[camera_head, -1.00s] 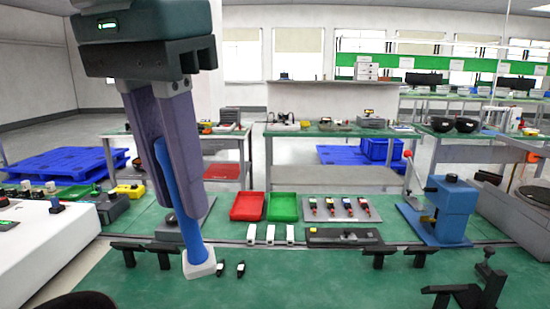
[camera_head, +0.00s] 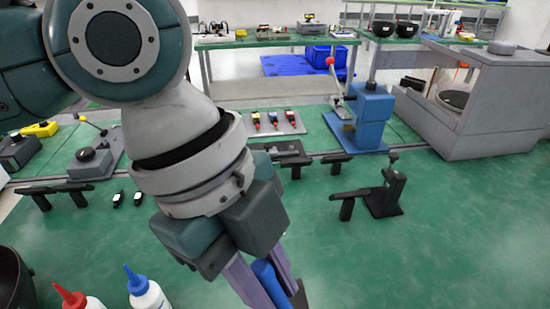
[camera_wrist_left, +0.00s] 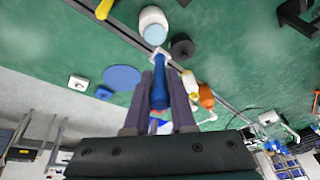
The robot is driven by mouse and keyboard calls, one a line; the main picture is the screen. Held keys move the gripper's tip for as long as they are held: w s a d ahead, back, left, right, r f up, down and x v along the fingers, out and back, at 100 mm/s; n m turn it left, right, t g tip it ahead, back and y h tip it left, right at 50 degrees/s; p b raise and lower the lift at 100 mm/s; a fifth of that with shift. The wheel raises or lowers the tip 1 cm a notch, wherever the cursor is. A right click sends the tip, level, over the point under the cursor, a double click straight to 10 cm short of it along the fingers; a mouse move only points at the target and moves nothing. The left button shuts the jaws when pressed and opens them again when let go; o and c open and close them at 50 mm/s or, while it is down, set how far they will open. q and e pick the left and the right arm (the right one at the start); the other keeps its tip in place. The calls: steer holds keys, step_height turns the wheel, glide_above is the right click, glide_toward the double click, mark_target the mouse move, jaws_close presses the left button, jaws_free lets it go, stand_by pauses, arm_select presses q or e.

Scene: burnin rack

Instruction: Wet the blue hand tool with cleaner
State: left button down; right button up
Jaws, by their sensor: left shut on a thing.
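My left gripper (camera_head: 266,282) reaches down to the bottom edge of the head view, with its fingers closed around the blue hand tool (camera_head: 268,275). Only part of the blue handle shows there. In the left wrist view the blue tool (camera_wrist_left: 160,92) lies between the fingers, with a small pale head at its far end. Two white squeeze bottles stand at the lower left of the head view, a red-capped bottle (camera_head: 78,299) and a blue-capped bottle (camera_head: 147,291). I cannot tell which holds cleaner. My right gripper is not in view.
A dark round container (camera_head: 12,282) stands at the left edge. Black stands (camera_head: 382,193) sit on the green bench (camera_head: 430,220). A blue press (camera_head: 370,120) and a grey machine (camera_head: 455,110) stand behind. The bench's front right is clear.

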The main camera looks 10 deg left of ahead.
arm_select(q)
steer(key=shift+s+d+f, duration=0.1)
steer(key=shift+d+f, duration=0.05)
steer(key=shift+f, duration=0.25)
step_height(320, 180, down, 6)
steer(key=b, duration=0.7)
steer(key=shift+r, duration=0.25)
steer(key=shift+f+b, duration=0.6)
steer(key=shift+f, duration=0.45)
stand_by(0.6)
stand_by(0.5)
step_height(320, 180, up, 7)
steer(key=p, duration=0.8)
steer(key=shift+r, duration=0.1)
stand_by(0.5)
